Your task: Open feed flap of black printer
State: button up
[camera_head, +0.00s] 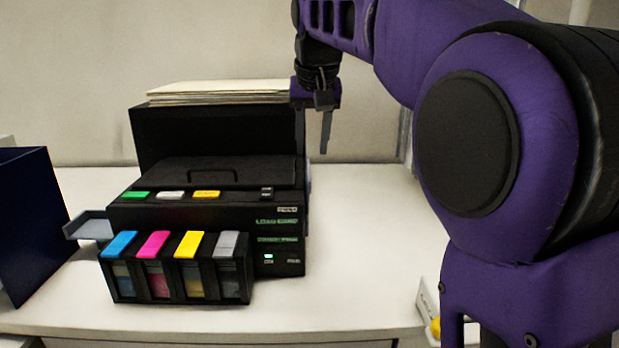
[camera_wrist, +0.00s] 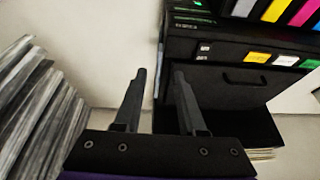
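The black printer (camera_head: 205,215) stands on the white table. Its sloping top panel (camera_head: 235,170) has a small handle and lies down; it also shows in the wrist view (camera_wrist: 235,90). Behind it rises a tall black rear section (camera_head: 215,125) with paper sheets (camera_head: 220,92) at its top. I cannot tell for certain which panel is the feed flap. My gripper (camera_head: 312,148) points down at the rear section's right side. In the wrist view my gripper (camera_wrist: 160,75) has its fingers apart, nothing held; one finger overlaps the printer's edge, and contact is unclear.
Coloured ink tanks (camera_head: 175,268) stand at the printer's front. A dark blue panel (camera_head: 30,225) stands at the left, beside a small grey tray (camera_head: 90,228). The table (camera_head: 355,240) is clear right of the printer. Grey stacked sheets (camera_wrist: 35,110) show in the wrist view.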

aim_at(309, 180)
jog(key=x, duration=0.9)
jog(key=shift+w+f, duration=0.1)
jog(key=shift+f, duration=0.25)
jog(key=shift+c, duration=0.3)
grip_shut()
dwell(0.5)
